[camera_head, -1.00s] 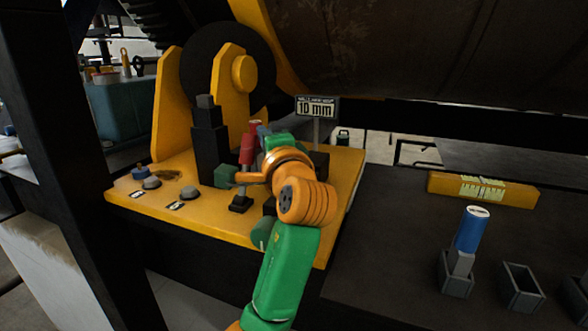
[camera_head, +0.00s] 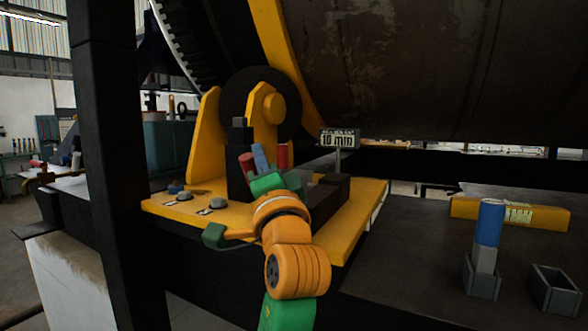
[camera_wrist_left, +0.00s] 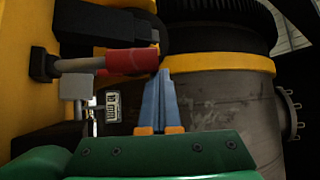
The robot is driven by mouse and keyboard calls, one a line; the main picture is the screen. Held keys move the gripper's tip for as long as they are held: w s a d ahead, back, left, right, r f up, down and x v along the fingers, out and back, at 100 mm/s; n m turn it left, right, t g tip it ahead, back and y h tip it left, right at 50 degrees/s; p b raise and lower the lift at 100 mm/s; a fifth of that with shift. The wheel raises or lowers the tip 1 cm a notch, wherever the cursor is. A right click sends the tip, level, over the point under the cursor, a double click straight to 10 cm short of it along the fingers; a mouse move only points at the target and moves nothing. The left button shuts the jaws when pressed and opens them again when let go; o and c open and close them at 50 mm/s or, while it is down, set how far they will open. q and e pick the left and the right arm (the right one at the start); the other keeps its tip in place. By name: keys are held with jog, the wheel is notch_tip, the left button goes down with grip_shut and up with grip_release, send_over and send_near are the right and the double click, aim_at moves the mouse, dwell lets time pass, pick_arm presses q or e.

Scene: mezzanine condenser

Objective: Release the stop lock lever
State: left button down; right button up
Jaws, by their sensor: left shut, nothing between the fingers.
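A lever with a red grip stands on the yellow machine base (camera_head: 215,218). In the left wrist view its red grip (camera_wrist_left: 130,62) sits on a grey rod from a black mount. In the head view a red piece (camera_head: 247,165) is left of my left gripper's fingers, and another red piece (camera_head: 282,154) is right of them. I cannot tell which is the stop lock lever. My left gripper (camera_head: 259,155) is shut and empty; its blue fingertips (camera_wrist_left: 160,82) show beside the end of the red grip, contact unclear. My right gripper is not in view.
A black block (camera_head: 238,165), yellow roller brackets (camera_head: 205,140) and a "10 mm" sign (camera_head: 339,138) surround the lever area. The big drum (camera_head: 410,65) hangs above. At right, a blue-topped tool (camera_head: 489,222) stands in a holder beside an empty one (camera_head: 555,288) and a yellow bar (camera_head: 510,214).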

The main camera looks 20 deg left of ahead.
pick_arm(q)
jog(key=shift+s+a+f+b, duration=0.35)
jog(key=shift+s+f+b, duration=0.05)
jog(key=shift+s, duration=0.2)
jog(key=shift+f, duration=0.1)
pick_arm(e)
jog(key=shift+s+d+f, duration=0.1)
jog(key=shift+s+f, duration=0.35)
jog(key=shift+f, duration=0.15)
pick_arm(q)
jog(key=shift+s+d, duration=0.1)
